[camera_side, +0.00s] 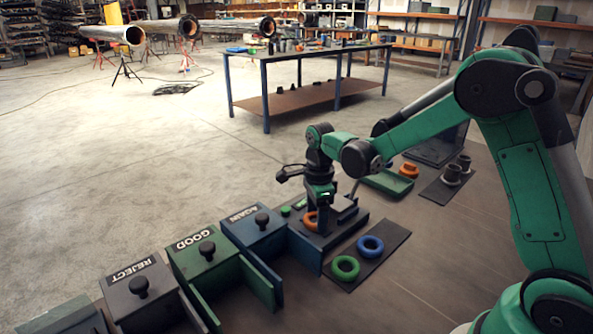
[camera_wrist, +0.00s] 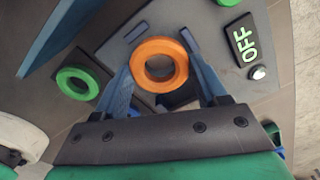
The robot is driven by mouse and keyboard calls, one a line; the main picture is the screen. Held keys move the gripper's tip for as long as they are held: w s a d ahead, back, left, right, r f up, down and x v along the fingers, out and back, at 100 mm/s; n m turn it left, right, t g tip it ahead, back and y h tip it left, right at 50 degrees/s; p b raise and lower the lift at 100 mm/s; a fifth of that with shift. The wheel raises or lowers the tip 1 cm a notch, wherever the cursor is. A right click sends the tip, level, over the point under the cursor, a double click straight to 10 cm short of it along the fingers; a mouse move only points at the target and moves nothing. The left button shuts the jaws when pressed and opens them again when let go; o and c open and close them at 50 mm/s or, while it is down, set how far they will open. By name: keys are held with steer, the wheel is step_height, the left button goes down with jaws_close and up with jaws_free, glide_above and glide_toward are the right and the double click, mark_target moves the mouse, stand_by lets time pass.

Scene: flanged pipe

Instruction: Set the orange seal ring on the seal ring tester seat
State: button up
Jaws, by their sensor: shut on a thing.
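The orange seal ring (camera_wrist: 160,43) is between the two blue-grey fingers of my gripper (camera_wrist: 160,64) in the wrist view, and the gripper is shut on it. In the side view the orange ring (camera_side: 309,221) shows below my gripper (camera_side: 318,208), over the dark tester (camera_side: 343,228). The tester's top (camera_wrist: 215,25) shows around the ring in the wrist view, with a green OFF sign (camera_wrist: 244,42) and a pale round button. The seat is mostly hidden by ring and fingers. I cannot tell whether the ring touches it.
A green ring (camera_side: 346,268) and a blue ring (camera_side: 370,246) lie on a dark mat (camera_side: 392,238) near the tester. Bins marked REJECT (camera_side: 131,277), GOOD (camera_side: 205,253) and AGAIN (camera_side: 253,229) stand left. Another orange piece (camera_side: 409,170) lies behind.

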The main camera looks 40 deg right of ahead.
steer(key=shift+f, duration=0.15)
steer(key=o, duration=1.3)
steer(key=shift+r, duration=3.55)
steer(key=shift+s, duration=0.1)
